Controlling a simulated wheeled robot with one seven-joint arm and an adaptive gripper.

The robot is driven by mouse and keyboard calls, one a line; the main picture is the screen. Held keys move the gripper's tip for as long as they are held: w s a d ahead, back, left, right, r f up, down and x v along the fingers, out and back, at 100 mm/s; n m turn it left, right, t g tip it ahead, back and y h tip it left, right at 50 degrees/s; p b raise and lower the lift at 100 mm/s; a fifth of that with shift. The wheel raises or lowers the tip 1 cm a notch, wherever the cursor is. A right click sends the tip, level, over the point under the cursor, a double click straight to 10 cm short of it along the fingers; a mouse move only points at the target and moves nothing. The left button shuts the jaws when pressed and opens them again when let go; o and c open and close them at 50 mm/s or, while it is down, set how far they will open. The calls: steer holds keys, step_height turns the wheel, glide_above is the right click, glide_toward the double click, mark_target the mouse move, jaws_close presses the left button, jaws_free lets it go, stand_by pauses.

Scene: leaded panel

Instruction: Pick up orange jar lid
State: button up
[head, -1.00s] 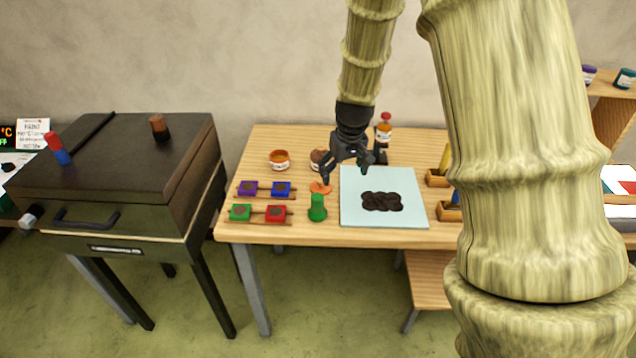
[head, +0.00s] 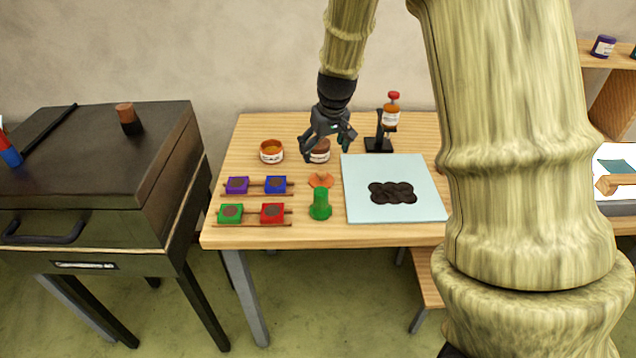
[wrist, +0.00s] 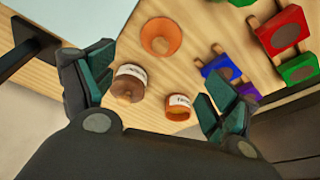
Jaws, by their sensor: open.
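The orange jar lid (head: 321,180) lies on the wooden table, just behind a green bottle-shaped piece (head: 320,205) and left of the pale blue panel. In the wrist view the orange lid (wrist: 161,36) shows as a round orange disc with a raised knob, beyond the fingertips. My gripper (head: 328,154) is open and empty, above the table behind the lid, over or close to a brown-topped jar (head: 320,151). In the wrist view my gripper (wrist: 152,92) has its fingers wide apart, with the brown-topped jar (wrist: 130,83) and an open orange jar (wrist: 180,107) between them.
The orange jar (head: 271,151) stands at the back left. Coloured blocks (head: 237,185) sit on wooden rails at the left. The pale panel (head: 360,209) with dark shapes lies right of the lid.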

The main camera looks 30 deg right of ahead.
glide_above(321, 172)
steer(key=shift+s+a+f+p, duration=0.1)
steer(key=shift+s+f+p, duration=0.15)
steer(key=shift+f, duration=1.05)
steer(key=shift+s+a+f+p, duration=0.1)
steer(key=shift+s+f+p, duration=0.1)
steer(key=shift+f, duration=1.1)
steer(key=shift+d+f+p, duration=0.1)
steer(key=shift+f+p, duration=0.2)
steer(key=shift+f, duration=0.4)
steer(key=shift+p+x, duration=0.45)
steer(key=shift+x, duration=1.55)
steer(key=shift+s+d, duration=0.1)
steer(key=c, duration=1)
